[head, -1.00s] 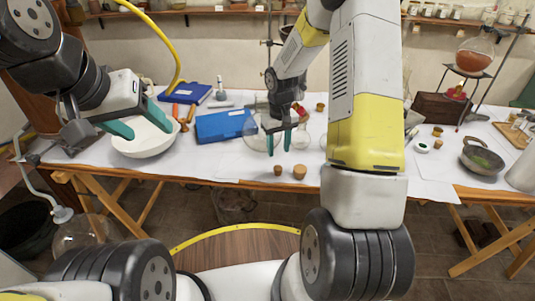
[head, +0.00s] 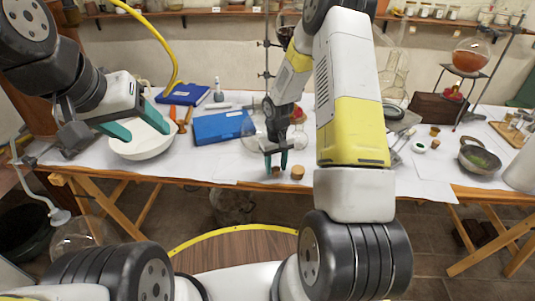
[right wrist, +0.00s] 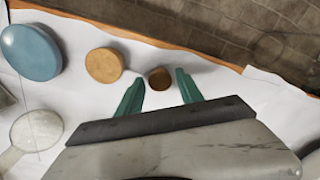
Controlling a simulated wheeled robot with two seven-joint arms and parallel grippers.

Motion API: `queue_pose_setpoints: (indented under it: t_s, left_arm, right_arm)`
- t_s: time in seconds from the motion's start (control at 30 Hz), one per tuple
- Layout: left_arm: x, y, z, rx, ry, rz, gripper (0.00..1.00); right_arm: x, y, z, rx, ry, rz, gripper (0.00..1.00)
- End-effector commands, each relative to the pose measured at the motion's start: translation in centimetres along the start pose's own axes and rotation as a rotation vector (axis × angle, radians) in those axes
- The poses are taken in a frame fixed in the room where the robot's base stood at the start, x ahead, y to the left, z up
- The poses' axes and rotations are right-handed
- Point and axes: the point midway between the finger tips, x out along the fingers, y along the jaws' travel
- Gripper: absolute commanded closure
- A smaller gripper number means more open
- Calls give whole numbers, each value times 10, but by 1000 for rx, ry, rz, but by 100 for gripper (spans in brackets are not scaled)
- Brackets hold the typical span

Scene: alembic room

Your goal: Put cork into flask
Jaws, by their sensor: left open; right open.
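A small brown cork (head: 276,171) stands near the front edge of the white-covered table, with a larger, lighter cork (head: 298,172) just to its right. My right gripper (head: 276,164) is open, pointing down over the small cork. In the right wrist view the small cork (right wrist: 160,78) shows between and just beyond the open fingertips, and the larger cork (right wrist: 104,65) lies outside them. A clear round glass flask (head: 253,137) is just behind my right gripper, partly hidden by it. My left gripper (head: 139,123) is open and empty above a white bowl.
The white bowl (head: 142,144) sits at the left. A blue case (head: 220,127) lies left of the flask. A blue disc (right wrist: 30,52) is beyond the larger cork in the right wrist view. A dark pan (head: 480,160) stands at the right. My right arm hides part of the table.

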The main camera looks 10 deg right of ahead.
Motion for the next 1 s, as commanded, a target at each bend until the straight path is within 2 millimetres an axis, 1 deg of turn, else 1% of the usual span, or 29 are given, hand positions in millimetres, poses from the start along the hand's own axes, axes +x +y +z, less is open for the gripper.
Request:
queue_pose_setpoints:
  t_s: [0.03,0.07,0.2,0.27,0.63,1.0]
  left_arm:
    - [0,0,0,0,0,0,40]
    - [0,0,0,0,0,0,40]
    - [0,0,0,0,0,0,40]
    - [0,0,0,0,0,0,40]
    - [0,0,0,0,0,0,40]
    - [0,0,0,0,0,0,40]
  right_arm:
    - [0,0,0,0,0,0,56]
    - [0,0,0,0,0,0,60]
    - [0,0,0,0,0,0,88]
    - [0,0,0,0,0,0,100]
    - [-2,0,0,0,0,0,100]
    - [-15,0,0,0,1,0,100]
